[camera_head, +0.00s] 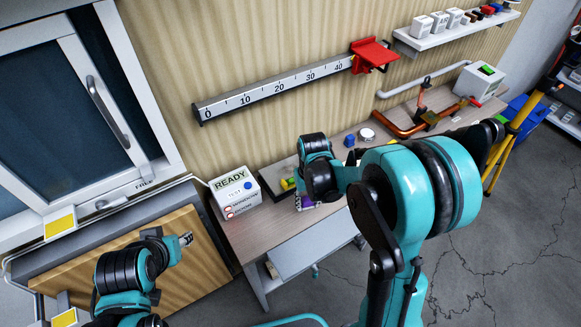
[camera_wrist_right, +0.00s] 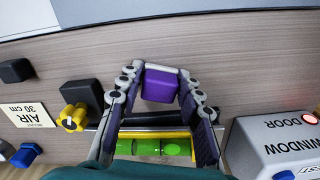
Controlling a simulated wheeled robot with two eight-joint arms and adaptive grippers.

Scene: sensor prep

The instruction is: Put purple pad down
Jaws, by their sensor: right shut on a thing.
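The purple pad (camera_wrist_right: 160,85) is a small purple block between the fingertips of my right gripper (camera_wrist_right: 158,82) in the right wrist view. The fingers are shut on it, over the wood-grain table top. Whether the pad touches the table, I cannot tell. In the head view the right gripper (camera_head: 306,198) is mostly hidden behind my right arm, with a bit of purple showing at the fingers. My left gripper (camera_head: 186,240) is at the lower left in the head view, over a wooden panel, apart from the pad. Its finger state is too small to tell.
Close to the right gripper are a yellow-edged holder with a green level vial (camera_wrist_right: 165,149), a yellow knob (camera_wrist_right: 72,118), and a white READY box (camera_head: 235,192). A ruler rail (camera_head: 280,82) is on the wall. The table (camera_head: 262,235) has bare room at its front.

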